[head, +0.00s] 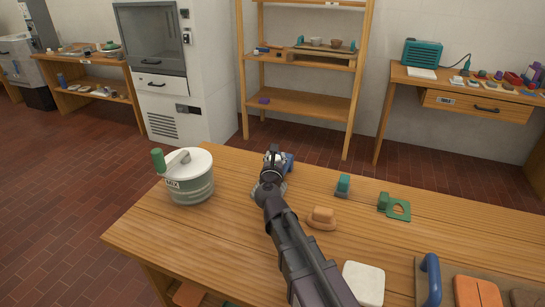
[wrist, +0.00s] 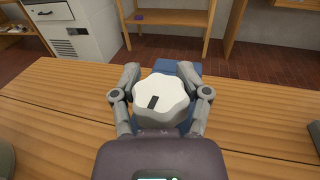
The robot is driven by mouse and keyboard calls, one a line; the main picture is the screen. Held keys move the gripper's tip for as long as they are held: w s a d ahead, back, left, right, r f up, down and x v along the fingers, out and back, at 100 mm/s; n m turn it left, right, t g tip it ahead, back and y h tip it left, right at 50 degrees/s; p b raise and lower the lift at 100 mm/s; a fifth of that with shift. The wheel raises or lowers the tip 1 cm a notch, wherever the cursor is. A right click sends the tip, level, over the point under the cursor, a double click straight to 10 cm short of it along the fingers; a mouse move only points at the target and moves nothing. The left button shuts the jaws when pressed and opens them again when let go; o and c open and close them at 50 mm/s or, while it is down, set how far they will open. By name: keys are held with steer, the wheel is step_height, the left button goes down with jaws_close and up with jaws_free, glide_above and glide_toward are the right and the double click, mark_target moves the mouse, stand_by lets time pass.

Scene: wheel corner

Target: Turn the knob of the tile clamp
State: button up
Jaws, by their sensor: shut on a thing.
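The tile clamp's knob (wrist: 162,98) is white with a scalloped rim and a dark mark on its face. It shows in the wrist view between the two fingers of my gripper (wrist: 160,105), which is shut on it. Part of the clamp's blue body (wrist: 178,68) shows behind the knob. In the head view, my gripper (head: 273,165) is over the far edge of the wooden table, with a bit of the blue clamp (head: 288,162) beside it. My arm and gripper hide most of the clamp and the knob there.
On the table (head: 130,225), a lidded pot with a green handle (head: 190,185) stands left of my arm. To the right are a tan hat-shaped piece (head: 321,219), a teal-topped block (head: 343,186), a green bracket (head: 395,207) and a white block (head: 364,284). The table's left front is clear.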

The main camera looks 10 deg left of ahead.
steer(key=m+h, duration=0.3)
steer(key=h, duration=0.1)
steer(key=m+g+h, duration=0.1)
steer(key=m+h, duration=0.1)
steer(key=h, duration=0.2)
steer(key=shift+d+r+m+h, duration=0.1)
steer(key=shift+d+m+h, duration=0.1)
steer(key=shift+m+h, duration=0.2)
steer(key=m+g+h, duration=0.2)
steer(key=h, duration=0.1)
steer(key=m+g+h, duration=0.1)
steer(key=shift+d+m+h, duration=0.25)
steer(key=shift+m+h, duration=0.05)
steer(key=shift+h, duration=0.1)
steer(key=shift+s+d+m+g+h, duration=0.15)
steer(key=shift+s+m+g+h, duration=0.05)
steer(key=shift+m+g+h, duration=0.8)
steer(key=shift+r+g, duration=0.1)
steer(key=shift+g, duration=0.2)
steer(key=o, duration=1)
steer(key=shift+s, duration=0.1)
steer(key=shift+d, duration=0.1)
steer(key=shift+s, duration=0.15)
